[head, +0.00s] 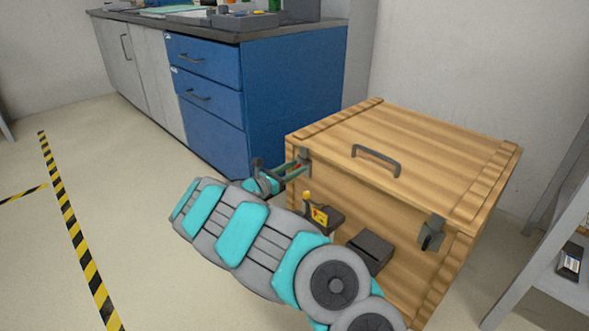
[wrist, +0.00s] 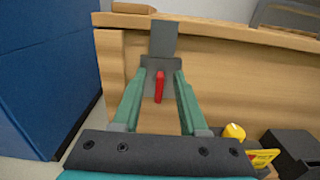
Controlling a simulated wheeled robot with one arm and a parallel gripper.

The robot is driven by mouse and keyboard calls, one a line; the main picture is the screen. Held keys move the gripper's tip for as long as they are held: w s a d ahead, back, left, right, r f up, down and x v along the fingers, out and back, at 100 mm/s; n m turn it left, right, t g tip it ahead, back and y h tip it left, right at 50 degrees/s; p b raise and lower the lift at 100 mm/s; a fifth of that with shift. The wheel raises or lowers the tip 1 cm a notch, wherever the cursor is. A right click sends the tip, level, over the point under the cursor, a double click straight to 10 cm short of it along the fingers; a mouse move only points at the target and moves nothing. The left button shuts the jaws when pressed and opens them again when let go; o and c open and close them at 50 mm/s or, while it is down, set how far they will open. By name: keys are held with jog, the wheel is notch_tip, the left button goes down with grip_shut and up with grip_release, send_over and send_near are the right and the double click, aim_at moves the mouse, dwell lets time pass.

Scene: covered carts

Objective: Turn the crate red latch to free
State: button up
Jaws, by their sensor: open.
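The wooden crate (head: 400,185) stands on the floor with its lid closed. The red latch (wrist: 159,87) is a small lever on a dark grey plate on the crate's front, near its upper left corner. It hangs almost straight down in the wrist view, below a grey hasp strap (wrist: 163,40) that runs up to the lid edge. My gripper (wrist: 161,78) is open, its two green fingers on either side of the lever, with visible gaps. In the head view my gripper (head: 293,171) reaches the crate's left front corner, and the lever is mostly hidden there.
A grey catch (head: 432,232) sits at the crate's front right. A yellow tag (head: 320,215) and a dark box (head: 370,251) are on the crate's front below. A blue cabinet (head: 290,95) stands behind at left; a shelf (head: 560,250) is close at right. Floor at left is clear.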

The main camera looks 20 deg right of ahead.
grip_shut()
dwell(0.3)
